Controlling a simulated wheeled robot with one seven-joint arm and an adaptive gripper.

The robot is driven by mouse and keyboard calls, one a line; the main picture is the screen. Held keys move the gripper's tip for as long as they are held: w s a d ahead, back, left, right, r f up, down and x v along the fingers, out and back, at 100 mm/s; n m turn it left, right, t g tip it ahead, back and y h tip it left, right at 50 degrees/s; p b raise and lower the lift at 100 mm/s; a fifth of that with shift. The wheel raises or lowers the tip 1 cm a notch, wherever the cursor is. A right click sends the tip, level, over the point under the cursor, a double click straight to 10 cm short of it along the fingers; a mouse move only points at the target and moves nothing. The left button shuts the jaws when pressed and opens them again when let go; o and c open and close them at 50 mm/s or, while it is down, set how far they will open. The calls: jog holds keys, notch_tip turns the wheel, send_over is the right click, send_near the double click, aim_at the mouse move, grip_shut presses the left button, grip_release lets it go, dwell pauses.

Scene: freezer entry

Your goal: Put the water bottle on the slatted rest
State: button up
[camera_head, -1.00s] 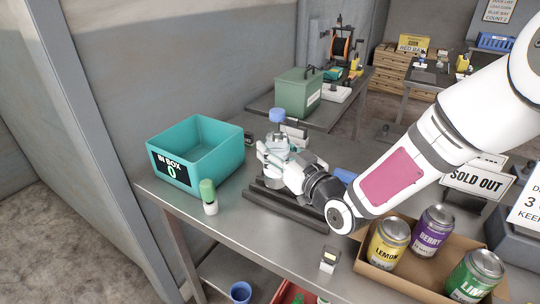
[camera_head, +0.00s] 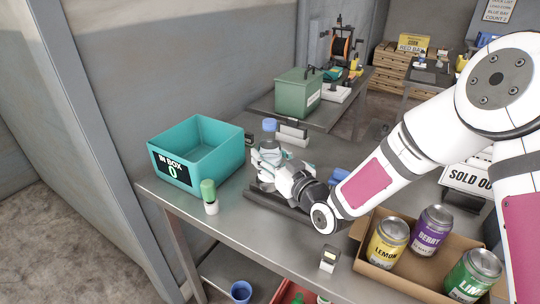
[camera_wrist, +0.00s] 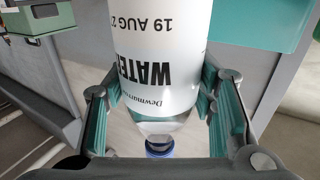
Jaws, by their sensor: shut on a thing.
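The water bottle has a blue cap (camera_head: 269,125) and stands roughly upright in my gripper (camera_head: 266,156) in the head view. In the wrist view its white label (camera_wrist: 160,60) reads upside down, between the green-padded fingers of my gripper (camera_wrist: 165,105). My gripper is shut on the bottle. The slatted rest (camera_head: 275,203), dark parallel bars on the steel table, lies directly below my gripper and is partly hidden by it. I cannot tell whether the bottle's base touches the bars.
A teal in-box (camera_head: 215,150) and a green-capped bottle (camera_head: 209,196) stand to the left. A cardboard tray (camera_head: 385,275) with lemon (camera_head: 388,243), berry (camera_head: 431,230) and lime (camera_head: 474,276) cans is at the right. A small item (camera_head: 329,258) stands near the front edge.

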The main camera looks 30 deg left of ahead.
jog(key=o, duration=1.7)
jog(key=shift+f, duration=0.15)
jog(key=shift+d+r, duration=0.15)
jog(key=shift+r, duration=0.05)
jog(key=v, duration=1.1)
jog(key=shift+s+d, duration=0.2)
jog(key=shift+d, duration=0.1)
jog(key=shift+a, duration=0.1)
